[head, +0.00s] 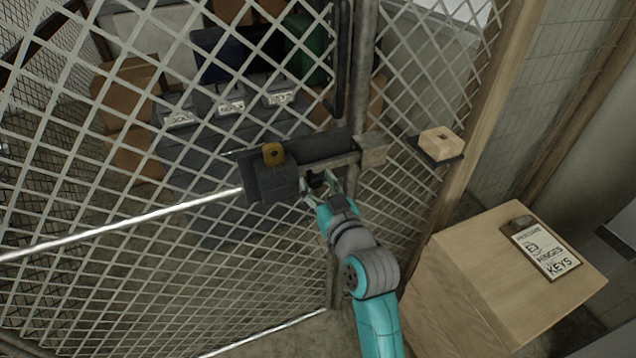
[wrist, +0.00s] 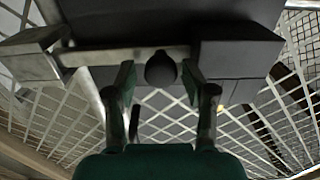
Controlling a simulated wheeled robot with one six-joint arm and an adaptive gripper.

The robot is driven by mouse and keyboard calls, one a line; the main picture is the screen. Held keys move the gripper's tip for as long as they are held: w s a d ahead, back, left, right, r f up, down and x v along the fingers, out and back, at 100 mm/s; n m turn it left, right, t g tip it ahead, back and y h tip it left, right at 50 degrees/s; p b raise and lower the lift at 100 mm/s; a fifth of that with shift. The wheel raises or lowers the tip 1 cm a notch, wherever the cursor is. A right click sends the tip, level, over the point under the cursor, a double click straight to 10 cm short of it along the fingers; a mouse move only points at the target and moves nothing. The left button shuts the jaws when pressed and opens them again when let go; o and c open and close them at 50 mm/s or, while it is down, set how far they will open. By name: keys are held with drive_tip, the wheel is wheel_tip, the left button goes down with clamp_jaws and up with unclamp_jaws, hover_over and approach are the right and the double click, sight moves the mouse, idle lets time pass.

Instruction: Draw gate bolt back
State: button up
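The gate bolt (head: 342,161) is a grey metal bar on a dark plate on the mesh gate (head: 120,215). Its right end reaches the boxy metal keeper (head: 371,149) at the post. A dark round knob (wrist: 161,69) hangs below the bar. My gripper (head: 321,184) is just under the bolt, its fingers either side of the knob. In the wrist view my gripper (wrist: 160,82) is open, with small gaps between the knob and both fingers. The bar (wrist: 115,56) also shows there, behind the fingertips. A brass padlock (head: 273,154) sits at the plate's left.
A wooden cabinet (head: 465,290) with a clipboard (head: 541,250) on top stands at the lower right. A small shelf (head: 436,152) with a wooden block (head: 441,144) is right of the keeper. Bins and boxes stand behind the mesh.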

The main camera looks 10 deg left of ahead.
drive_tip(key=v, duration=0.8)
idle(0.4)
drive_tip(key=shift+w+d, duration=0.1)
drive_tip(key=shift+d, duration=0.05)
drive_tip(key=c, duration=0.6)
drive_tip(key=shift+w+d+r+m, duration=0.15)
drive_tip(key=shift+d+m, duration=0.15)
drive_tip(key=shift+m, duration=0.2)
drive_tip(key=c, duration=0.4)
drive_tip(key=d+r+m, duration=0.1)
drive_tip(key=d+m, duration=0.1)
drive_tip(key=m, duration=0.1)
drive_tip(key=d+r+m+g, duration=0.1)
drive_tip(key=d+m, duration=0.1)
drive_tip(key=d+r+m, duration=0.1)
drive_tip(key=d+m, duration=0.1)
drive_tip(key=m, duration=0.1)
drive_tip(key=shift+w+m+g, duration=0.3)
drive_tip(key=shift+w, duration=0.1)
clamp_jaws()
drive_tip(key=m, duration=0.2)
approach(319, 167)
drive_tip(key=shift+y, duration=0.3)
drive_tip(key=shift+x, duration=2.05)
